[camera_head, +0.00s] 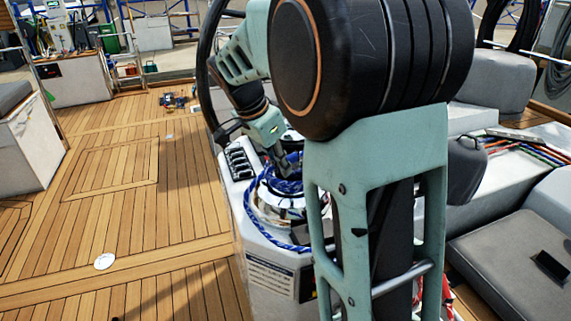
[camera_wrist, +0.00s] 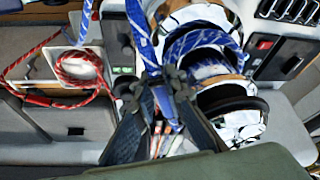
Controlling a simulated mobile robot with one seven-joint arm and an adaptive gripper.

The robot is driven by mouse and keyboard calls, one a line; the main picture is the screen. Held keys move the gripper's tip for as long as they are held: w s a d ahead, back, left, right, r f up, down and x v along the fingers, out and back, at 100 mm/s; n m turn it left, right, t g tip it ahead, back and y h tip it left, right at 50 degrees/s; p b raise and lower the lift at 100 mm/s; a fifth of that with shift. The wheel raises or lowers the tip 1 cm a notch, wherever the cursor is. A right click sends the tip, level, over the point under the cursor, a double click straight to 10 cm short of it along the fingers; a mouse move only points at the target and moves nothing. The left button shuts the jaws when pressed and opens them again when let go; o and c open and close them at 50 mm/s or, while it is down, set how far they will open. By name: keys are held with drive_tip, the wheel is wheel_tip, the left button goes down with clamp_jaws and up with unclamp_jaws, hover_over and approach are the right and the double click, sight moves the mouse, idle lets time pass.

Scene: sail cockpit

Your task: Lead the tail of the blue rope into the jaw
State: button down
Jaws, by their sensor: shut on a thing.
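The blue rope (camera_head: 266,184) is wrapped around a shiny winch (camera_head: 272,213) on the white console, and a length of it hangs down the console's front. In the wrist view the blue wraps (camera_wrist: 200,48) lie on the chrome winch, just beyond and right of my fingers. My gripper (camera_wrist: 156,82) is shut on the blue rope; a strand runs up from the fingertips and a short end shows below them. In the head view my gripper is at the top of the winch, partly hidden by my arm. I cannot make out the jaw clearly.
A red rope (camera_wrist: 78,68) lies coiled left of my gripper in the wrist view. A row of dark switches (camera_head: 239,164) sits on the console beside the winch. A dark steering wheel (camera_head: 203,75) rises behind. The teak deck (camera_head: 110,195) at left is mostly clear.

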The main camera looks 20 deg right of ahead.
drive_tip(key=shift+w+a+m+g+p, duration=0.4)
drive_tip(key=shift+w+a+m+p, duration=0.5)
drive_tip(key=shift+a+m, duration=0.25)
drive_tip(key=c, duration=1.4)
unclamp_jaws()
drive_tip(key=shift+s+d, duration=0.1)
drive_tip(key=shift+d, duration=0.1)
drive_tip(key=shift+r, duration=0.1)
wheel_tip(320, 180, up, 9)
drive_tip(key=p, duration=0.6)
